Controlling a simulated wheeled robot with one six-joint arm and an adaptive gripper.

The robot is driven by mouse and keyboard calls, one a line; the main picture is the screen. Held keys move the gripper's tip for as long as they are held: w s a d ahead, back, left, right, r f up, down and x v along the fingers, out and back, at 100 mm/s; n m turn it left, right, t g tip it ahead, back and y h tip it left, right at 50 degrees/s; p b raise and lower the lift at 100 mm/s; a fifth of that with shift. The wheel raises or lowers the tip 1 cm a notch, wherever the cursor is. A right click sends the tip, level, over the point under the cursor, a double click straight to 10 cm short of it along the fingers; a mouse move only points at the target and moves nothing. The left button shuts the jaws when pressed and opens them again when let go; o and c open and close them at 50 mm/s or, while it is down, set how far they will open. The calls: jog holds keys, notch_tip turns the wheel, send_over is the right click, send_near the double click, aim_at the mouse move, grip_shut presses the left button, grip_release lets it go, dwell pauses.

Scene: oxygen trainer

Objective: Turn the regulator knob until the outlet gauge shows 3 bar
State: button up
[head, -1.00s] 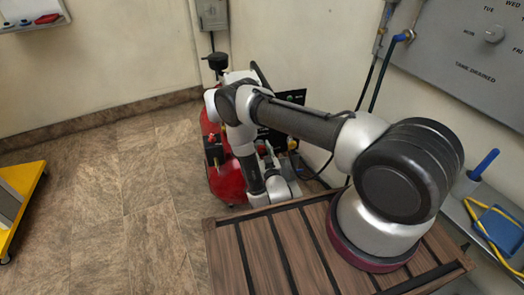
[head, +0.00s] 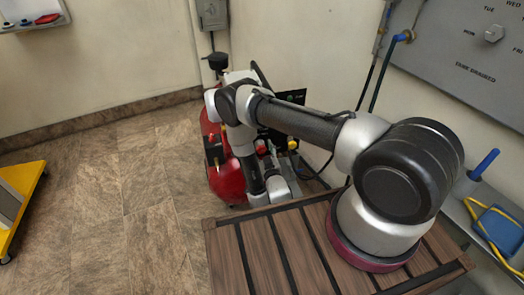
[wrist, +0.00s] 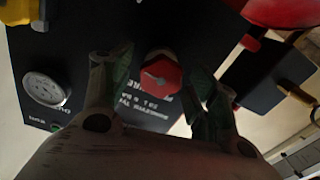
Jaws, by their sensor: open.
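The red regulator knob (wrist: 160,74), with a pale arrow mark on its face, sits on a black panel (wrist: 82,45) in the wrist view. A round white gauge (wrist: 44,90) is left of the knob; its reading is too small to tell, and I cannot tell whether it is the outlet gauge. My gripper (wrist: 155,80) is open, with one greenish finger on each side of the knob. I cannot tell whether either finger touches it. In the head view my arm hides the fingers.
The red compressor tank (head: 226,180) stands on the floor by the wall. Red (wrist: 285,12) and yellow (wrist: 18,12) parts border the panel in the wrist view. A grey board (head: 462,60) is on the right wall. A yellow cart (head: 20,190) stands left; the floor between is clear.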

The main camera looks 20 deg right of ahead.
jog(key=s, duration=1.2)
